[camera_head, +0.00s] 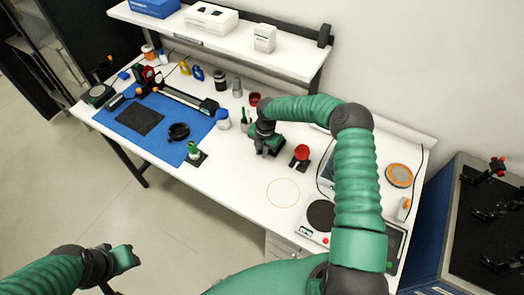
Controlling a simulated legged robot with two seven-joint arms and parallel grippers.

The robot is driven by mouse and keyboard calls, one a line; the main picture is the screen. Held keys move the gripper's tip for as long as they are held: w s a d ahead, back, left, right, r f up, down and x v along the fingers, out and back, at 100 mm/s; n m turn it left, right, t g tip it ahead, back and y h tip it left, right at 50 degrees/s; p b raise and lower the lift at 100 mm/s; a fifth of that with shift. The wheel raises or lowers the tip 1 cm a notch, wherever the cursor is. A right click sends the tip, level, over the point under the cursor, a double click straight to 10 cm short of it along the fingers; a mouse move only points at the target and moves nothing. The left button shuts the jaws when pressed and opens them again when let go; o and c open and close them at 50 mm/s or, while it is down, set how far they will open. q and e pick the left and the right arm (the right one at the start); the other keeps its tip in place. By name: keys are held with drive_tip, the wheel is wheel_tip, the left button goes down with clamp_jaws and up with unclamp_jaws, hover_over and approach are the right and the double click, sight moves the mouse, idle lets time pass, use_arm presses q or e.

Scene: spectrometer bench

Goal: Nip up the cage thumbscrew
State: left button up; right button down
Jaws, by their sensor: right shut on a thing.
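My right gripper (266,152) reaches down to the white bench at its middle, beside a dark green block (279,143). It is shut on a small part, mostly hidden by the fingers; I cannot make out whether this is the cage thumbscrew. A red round piece on a dark stand (301,154) is just right of it. A green-topped piece on a black base (195,153) stands to its left, near the mat edge. My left gripper (124,260) is low at the left, over the floor and away from the bench; its jaw opening is unclear.
A blue mat (178,150) with a black pad and a dark ring lies at left. A long rail (183,98) lies behind it. Bottles and small tools line the back under a shelf (225,40). A round-plated device (321,214) stands at right. Bench front centre is mostly clear.

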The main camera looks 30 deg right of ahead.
drive_tip(key=shift+d, duration=0.2)
drive_tip(key=shift+s+t+y, duration=0.15)
drive_tip(key=shift+t+y, duration=0.15)
drive_tip(key=shift+t, duration=0.3)
drive_tip(key=shift+s+d+f+t+y+b, duration=0.2)
drive_tip(key=shift+t+y+b, duration=0.3)
drive_tip(key=shift+t, duration=0.5)
drive_tip(key=shift+s+f+t+y, duration=0.15)
drive_tip(key=shift+t+y, duration=0.15)
drive_tip(key=shift+t, duration=0.6)
drive_tip(key=shift+y, duration=0.3)
drive_tip(key=c, duration=1.5)
unclamp_jaws()
drive_tip(key=shift+o, duration=0.6)
drive_tip(key=shift+d, duration=0.15)
